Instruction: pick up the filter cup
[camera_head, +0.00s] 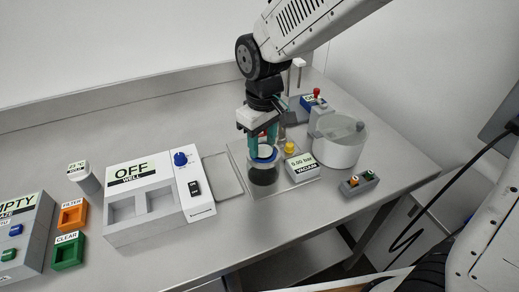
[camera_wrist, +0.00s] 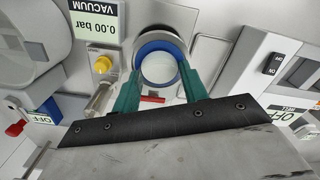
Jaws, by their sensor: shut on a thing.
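The filter cup is a round cup with a blue rim (camera_head: 264,154) and a pale inside. In the wrist view the filter cup (camera_wrist: 157,47) lies between the two green fingers of my gripper (camera_wrist: 158,72). My gripper (camera_head: 258,143) points down in the head view and is shut on the cup. A dark round vessel (camera_head: 263,175) is directly below the cup. I cannot tell whether the cup is still seated on it. The fingers hide part of the cup's sides.
A vacuum box (camera_head: 302,167) reading 0.00 bar and a yellow knob (camera_head: 289,148) stand close at right. A white round tank (camera_head: 341,142) is further right. A grey well unit (camera_head: 145,199) stands left. The front strip of the table is mostly clear.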

